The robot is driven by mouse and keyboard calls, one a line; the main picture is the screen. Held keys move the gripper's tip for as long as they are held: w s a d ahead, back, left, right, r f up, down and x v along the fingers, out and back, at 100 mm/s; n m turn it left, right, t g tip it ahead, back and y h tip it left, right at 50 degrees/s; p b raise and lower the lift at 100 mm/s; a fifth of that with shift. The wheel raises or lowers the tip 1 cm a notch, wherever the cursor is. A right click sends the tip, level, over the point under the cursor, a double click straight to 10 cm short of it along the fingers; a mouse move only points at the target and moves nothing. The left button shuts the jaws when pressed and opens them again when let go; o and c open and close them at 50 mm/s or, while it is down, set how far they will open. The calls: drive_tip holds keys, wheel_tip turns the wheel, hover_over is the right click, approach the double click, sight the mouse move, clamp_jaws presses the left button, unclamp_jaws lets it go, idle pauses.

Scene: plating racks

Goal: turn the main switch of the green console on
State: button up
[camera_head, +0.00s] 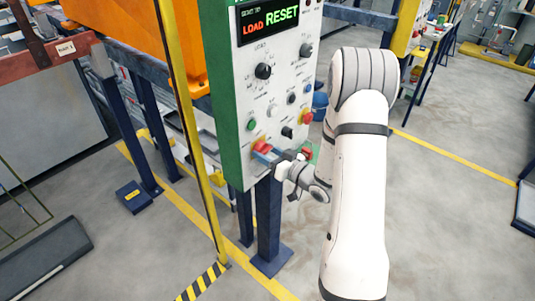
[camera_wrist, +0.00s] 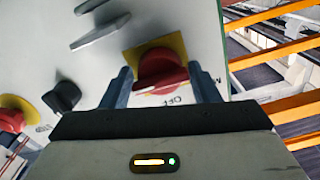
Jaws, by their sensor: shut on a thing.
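The green console (camera_head: 235,130) has a green side and a pale front panel with knobs and buttons. Its main switch is a red rotary handle on a yellow plate, low on the panel in the head view (camera_head: 263,146) and between my fingers in the wrist view (camera_wrist: 160,68). My gripper (camera_head: 267,156) is at the switch, with one blue-grey finger on each side of the handle, shut on it. An upside-down OFF label shows beside the handle in the wrist view. My gripper partly covers the switch in the head view.
A lit display (camera_head: 268,20) reads LOAD and RESET. A black knob (camera_head: 263,71), a green button (camera_head: 251,125) and a red button on yellow (camera_head: 306,118) are on the panel. A yellow post (camera_head: 190,120) stands left of the console.

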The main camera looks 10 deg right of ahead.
drive_tip(key=o, duration=0.8)
drive_tip(key=b+v, duration=0.1)
drive_tip(key=v, duration=0.6)
drive_tip(key=shift+s+d+b, duration=0.25)
drive_tip(key=shift+s+b, duration=0.05)
